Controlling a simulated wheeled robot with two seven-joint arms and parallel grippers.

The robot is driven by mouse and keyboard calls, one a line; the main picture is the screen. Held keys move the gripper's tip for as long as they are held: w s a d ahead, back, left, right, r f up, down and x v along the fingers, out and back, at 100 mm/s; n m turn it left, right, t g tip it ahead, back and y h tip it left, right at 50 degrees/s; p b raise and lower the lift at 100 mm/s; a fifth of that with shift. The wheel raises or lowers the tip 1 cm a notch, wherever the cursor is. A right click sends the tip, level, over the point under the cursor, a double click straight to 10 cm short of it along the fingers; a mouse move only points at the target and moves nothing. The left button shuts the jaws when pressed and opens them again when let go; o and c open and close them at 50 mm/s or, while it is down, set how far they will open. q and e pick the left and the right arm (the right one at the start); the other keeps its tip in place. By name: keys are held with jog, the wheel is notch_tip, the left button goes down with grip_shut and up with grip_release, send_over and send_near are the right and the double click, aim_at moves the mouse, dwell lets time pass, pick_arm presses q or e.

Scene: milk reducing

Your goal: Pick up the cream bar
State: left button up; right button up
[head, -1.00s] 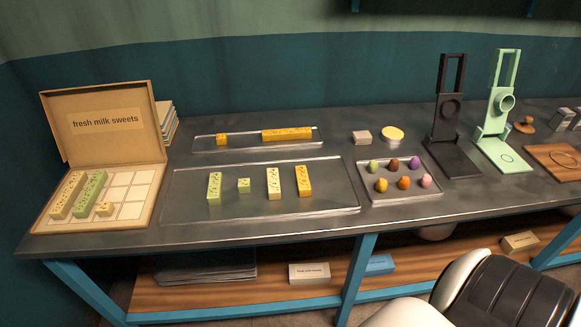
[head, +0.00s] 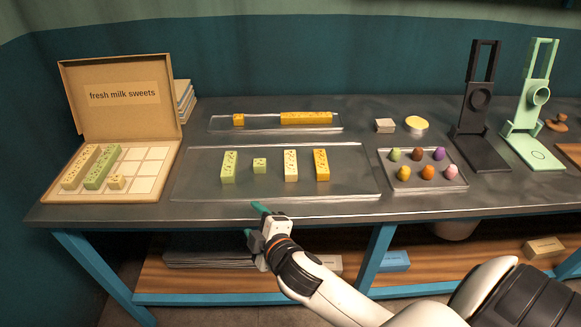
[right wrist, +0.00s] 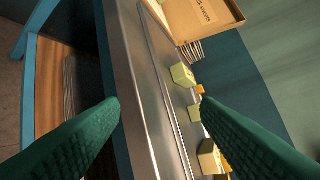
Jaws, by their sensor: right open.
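The cream bar (head: 291,165) stands on the large clear tray (head: 205,190), between a small green cube (head: 260,165) and a yellow-orange bar (head: 321,165). A longer green bar (head: 229,167) is left of the cube. My right gripper (head: 256,220) is open and empty at the table's front edge, in front of the tray and left of the cream bar. In the right wrist view, its green fingers (right wrist: 160,100) are spread apart, and a pale bar that looks like the cream one (right wrist: 208,158) is partly hidden behind the right finger. My left gripper is not in view.
An open sweets box (head: 150,185) with several pieces stands at the left. A narrow rear tray (head: 262,124) holds orange pieces. A tray of coloured sweets (head: 445,183) and two upright stands (head: 478,130) (head: 530,125) are at the right.

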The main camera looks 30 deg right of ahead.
jog(key=w+a+r+n+t+y, duration=0.25)
jog(key=a+r+n+y, duration=0.2)
jog(key=r+n, duration=0.35)
jog(key=w+a+r+n+t+y, duration=0.2)
jog(key=w+a+r+n+y, duration=0.15)
jog(key=r+n+y, duration=0.45)
jog(key=s+a+r+n+g+y, duration=0.1)
jog(key=s+a+n+g+y, duration=0.2)
jog(key=n, duration=0.6)
jog(key=n+g+h, duration=1.2)
jog(key=n+h, duration=0.5)
jog(key=n, duration=1.1)
send_near(290, 162)
jog(key=x, duration=0.3)
jog(key=shift+a+f, duration=0.2)
jog(key=shift+f, duration=0.15)
jog(key=x, duration=0.1)
jog(key=p+x, duration=0.1)
jog(key=x, duration=0.2)
jog(key=shift+w+d+f+p, duration=0.2)
jog(key=shift+d+f+p, duration=0.1)
jog(key=shift+d+p, duration=0.1)
jog(key=shift+w+f, duration=0.2)
jog(key=shift+f, duration=0.25)
jog(key=c, duration=1.1)
